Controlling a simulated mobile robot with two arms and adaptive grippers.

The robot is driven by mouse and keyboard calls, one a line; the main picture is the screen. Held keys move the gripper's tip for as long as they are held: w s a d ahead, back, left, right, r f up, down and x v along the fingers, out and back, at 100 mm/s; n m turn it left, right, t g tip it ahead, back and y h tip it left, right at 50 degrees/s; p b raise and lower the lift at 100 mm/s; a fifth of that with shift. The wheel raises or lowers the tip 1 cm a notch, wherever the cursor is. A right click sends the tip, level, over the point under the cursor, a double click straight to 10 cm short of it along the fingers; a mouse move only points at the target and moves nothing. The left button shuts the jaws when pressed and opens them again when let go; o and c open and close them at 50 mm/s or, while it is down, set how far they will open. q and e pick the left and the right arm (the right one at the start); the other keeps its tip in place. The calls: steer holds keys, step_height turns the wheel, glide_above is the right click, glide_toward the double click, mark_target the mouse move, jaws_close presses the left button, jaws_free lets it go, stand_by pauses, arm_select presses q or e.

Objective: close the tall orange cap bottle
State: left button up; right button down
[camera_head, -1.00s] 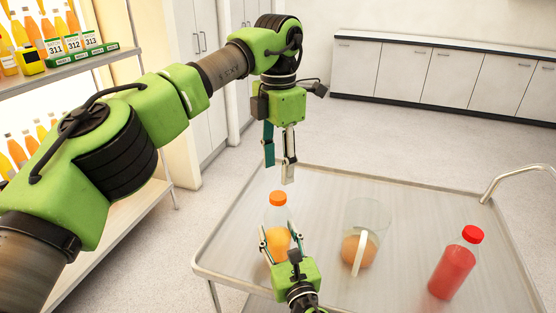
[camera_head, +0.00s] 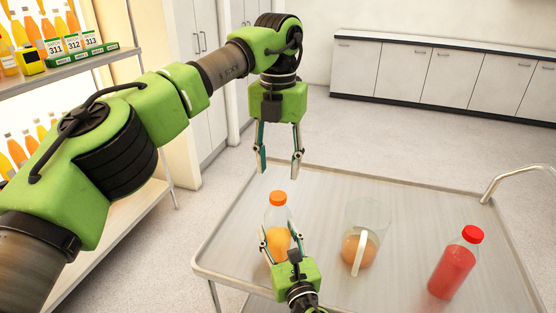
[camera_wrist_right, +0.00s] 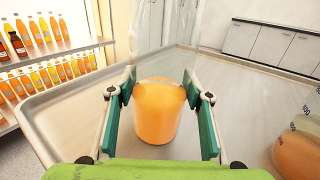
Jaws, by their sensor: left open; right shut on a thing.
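The tall bottle with the orange cap (camera_head: 278,198) stands upright on the metal cart, with orange juice in its lower part. The cap sits on top of its neck. My right gripper (camera_head: 276,243) is shut on the bottle's body from the near side. In the right wrist view the bottle (camera_wrist_right: 158,112) stands between the fingers, its top out of clear sight. My left gripper (camera_head: 279,174) is open and empty, pointing down above the cap with a small gap.
A clear jug (camera_head: 361,245) with orange juice and a red bottle (camera_head: 455,265) with a red cap stand to the right on the cart (camera_head: 320,185). Shelves of juice bottles (camera_head: 70,57) are at the left. The back of the cart is clear.

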mark_target(278, 195)
arm_select(q)
step_height(278, 195, down, 8)
steer(key=shift+r, duration=0.2)
steer(key=c, duration=1.1)
steer(key=shift+m, duration=1)
steer(key=shift+c, duration=0.2)
steer(key=o, duration=1.2)
steer(key=shift+r, duration=0.1)
steer(key=shift+r, duration=2.2)
